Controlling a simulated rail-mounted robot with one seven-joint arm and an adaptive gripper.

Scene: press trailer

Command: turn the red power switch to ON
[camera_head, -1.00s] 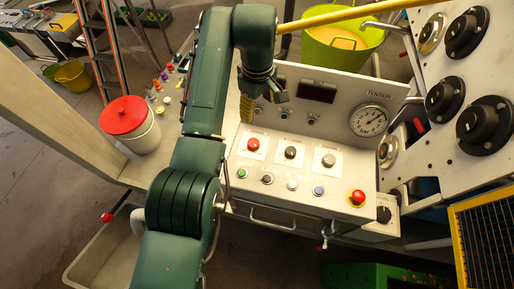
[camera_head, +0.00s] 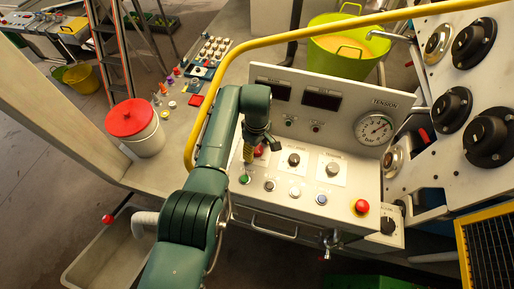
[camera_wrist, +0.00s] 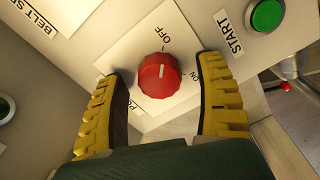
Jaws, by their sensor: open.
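The red power switch (camera_wrist: 158,75) is a round ribbed knob on a white plate (camera_wrist: 115,45) with OFF above it and ON to its right in the wrist view. Its pale mark appears to point toward OFF. My gripper (camera_wrist: 163,66) is open, with one yellow-padded finger on each side of the knob; a gap shows on both sides, and whether either finger touches is not clear. In the head view my gripper (camera_head: 252,150) is at the left of the console, partly covering the red switch (camera_head: 259,150).
The green START button (camera_wrist: 266,14) is close to the right finger. Black and grey knobs (camera_head: 294,159) stand right of the switch, with a red button (camera_head: 361,207) at the console's right corner. A yellow rail (camera_head: 290,38) crosses above the console.

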